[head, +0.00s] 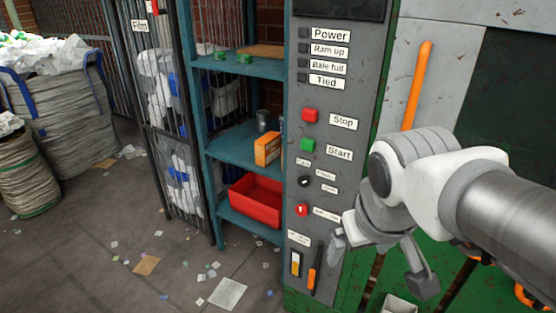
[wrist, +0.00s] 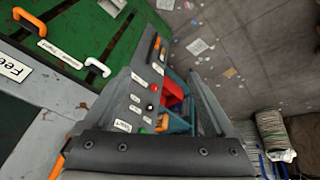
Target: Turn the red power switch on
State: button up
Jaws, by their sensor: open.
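The grey control panel (head: 345,60) stands upright in the head view. A small red rotary switch (head: 302,210) sits low on it, beside a white label too small to read; it also shows in the wrist view (wrist: 154,88). Its exact turn angle is unclear. Above it are a black knob (head: 304,181), a green Start button (head: 307,144) and a red Stop button (head: 310,115). My gripper (head: 379,263) is open and empty, to the right of and lower than the red switch, apart from it. In the wrist view the panel shows between the fingers (wrist: 173,65).
Two levers, yellow (head: 295,263) and orange (head: 314,268), sit below the switch. Left of the panel, a teal shelf (head: 240,148) holds a red bin (head: 257,200) and an orange box (head: 267,149). An orange handle (head: 417,85) stands to the right. Scraps litter the floor.

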jog(key=w+d+f+n+g+h+b, duration=0.3)
jog(key=w+f+n+h, duration=0.3)
jog(key=w+f, duration=0.45)
jog(key=n+t+h+b, duration=0.45)
jog(key=n+t, duration=0.85)
jog(key=n, duration=0.8)
send_near(300, 212)
jog(key=shift+y, duration=0.35)
jog(key=x, duration=0.2)
jog(key=b+x, duration=0.1)
jog(key=x, duration=0.2)
jog(key=b+x, duration=0.1)
jog(key=x, duration=0.2)
jog(key=shift+d+r, duration=0.25)
jog(key=shift+r, duration=0.05)
jog(key=c, duration=1.4)
